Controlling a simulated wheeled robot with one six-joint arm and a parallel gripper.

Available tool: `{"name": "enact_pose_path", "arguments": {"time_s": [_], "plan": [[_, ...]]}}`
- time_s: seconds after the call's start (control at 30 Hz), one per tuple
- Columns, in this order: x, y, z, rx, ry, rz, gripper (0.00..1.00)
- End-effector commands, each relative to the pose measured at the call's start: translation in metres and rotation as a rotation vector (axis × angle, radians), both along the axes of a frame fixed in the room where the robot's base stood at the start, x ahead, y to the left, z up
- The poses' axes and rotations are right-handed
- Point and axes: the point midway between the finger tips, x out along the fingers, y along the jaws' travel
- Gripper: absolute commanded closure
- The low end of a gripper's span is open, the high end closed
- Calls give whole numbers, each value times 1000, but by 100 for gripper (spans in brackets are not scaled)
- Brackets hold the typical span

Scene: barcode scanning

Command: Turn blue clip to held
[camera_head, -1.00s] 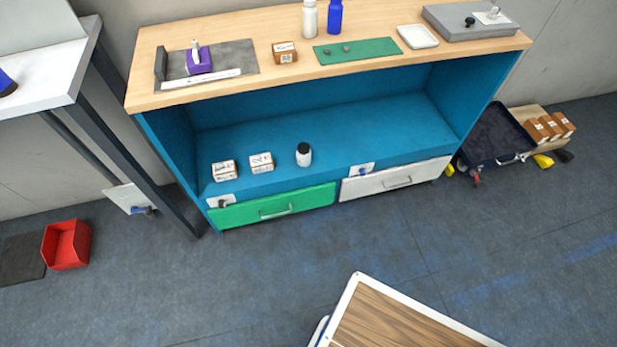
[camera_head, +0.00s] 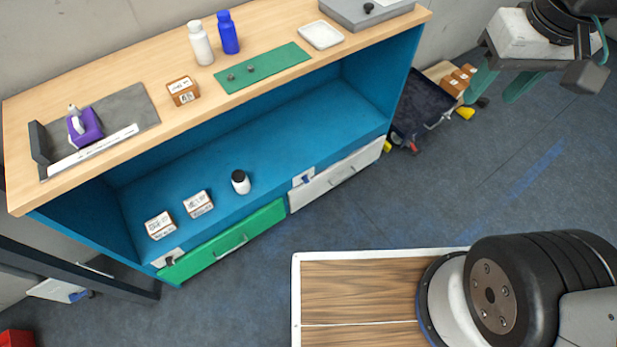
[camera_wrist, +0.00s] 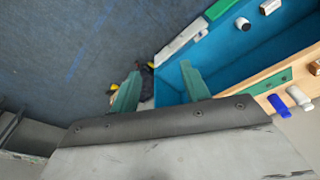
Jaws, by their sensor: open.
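A small blue clip (camera_head: 306,181) sits on a white plate at the top left corner of the white drawer (camera_head: 337,183). Another blue piece (camera_head: 77,296) is on a white plate low under the table at the left. The pictures do not show which one the task means, and the set position of either is too small to tell. My gripper (camera_head: 503,86) is open and empty, with green fingers, in the air at the upper right, well apart from both. It also shows in the wrist view (camera_wrist: 160,90), with the white drawer beyond it.
The blue shelf unit (camera_head: 250,140) holds two labelled boxes and a dark-capped bottle (camera_head: 240,182). The green drawer (camera_head: 222,246) is beside the white one. A dark open case (camera_head: 420,108) stands right of the unit. The floor before the drawers is clear.

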Motion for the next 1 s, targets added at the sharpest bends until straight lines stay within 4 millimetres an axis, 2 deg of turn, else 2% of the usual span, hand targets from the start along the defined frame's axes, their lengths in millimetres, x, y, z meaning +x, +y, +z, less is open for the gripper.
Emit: {"name": "enact_pose_path", "arguments": {"time_s": [0.03,0.1,0.27,0.4,0.47,0.6,0.7,0.87,1.0], "plan": [[24,3,-6,-3,-7,17,54],[59,8,-15,-5,-35,43,54],[137,23,-44,-11,-107,103,54],[201,42,-82,-13,-167,159,54],[226,51,-102,-13,-192,183,54],[278,75,-154,-13,-253,240,54],[310,94,-197,-10,-297,280,54],[347,124,-274,-4,-367,342,54],[368,149,-346,5,-440,395,54]]}}
